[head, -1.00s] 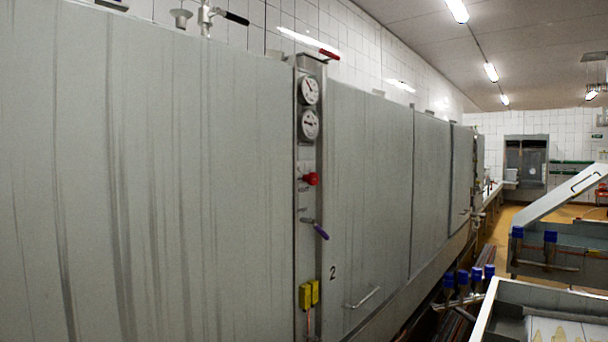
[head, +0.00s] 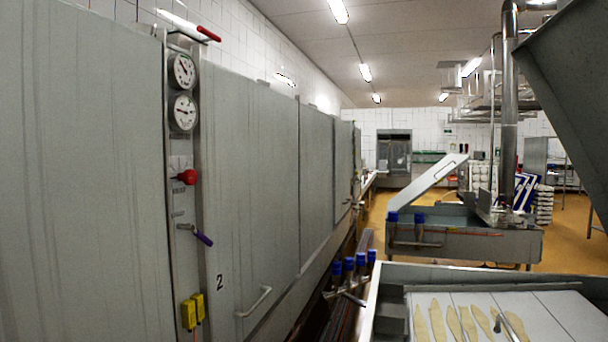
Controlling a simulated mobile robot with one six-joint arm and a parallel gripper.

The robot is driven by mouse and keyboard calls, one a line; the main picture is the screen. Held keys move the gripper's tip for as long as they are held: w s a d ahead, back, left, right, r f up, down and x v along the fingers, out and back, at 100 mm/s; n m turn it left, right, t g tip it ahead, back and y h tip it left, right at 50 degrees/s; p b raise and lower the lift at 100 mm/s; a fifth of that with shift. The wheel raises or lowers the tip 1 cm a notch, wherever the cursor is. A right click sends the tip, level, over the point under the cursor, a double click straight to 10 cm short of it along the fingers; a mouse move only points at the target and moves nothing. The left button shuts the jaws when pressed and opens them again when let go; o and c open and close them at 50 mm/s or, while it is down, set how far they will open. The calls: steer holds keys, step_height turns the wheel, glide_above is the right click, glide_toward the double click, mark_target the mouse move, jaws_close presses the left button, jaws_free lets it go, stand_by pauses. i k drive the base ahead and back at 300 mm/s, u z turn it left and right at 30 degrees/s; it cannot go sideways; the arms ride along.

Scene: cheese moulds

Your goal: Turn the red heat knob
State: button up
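The red heat knob (head: 188,177) sits on a narrow vertical metal control panel (head: 182,240) at the left of the head view. Two round gauges, an upper one (head: 182,70) and a lower one (head: 184,112), are above it on the same panel. A purple-handled lever (head: 203,238) is below the knob, tilted down to the right. A yellow double box (head: 193,311) is at the panel's bottom. My gripper is not in view, and nothing touches the knob.
Tall grey metal panels (head: 85,180) flank the control panel. A red-handled lever (head: 208,34) is on top. An open metal vat (head: 374,312) with pale pieces on white boards stands at lower right. Blue-capped valves (head: 349,266) stand beside it. Yellow-brown floor (head: 566,275) shows beyond.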

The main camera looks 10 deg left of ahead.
mark_target(189, 177)
steer(key=i, duration=0.5)
steer(key=u, duration=1.35)
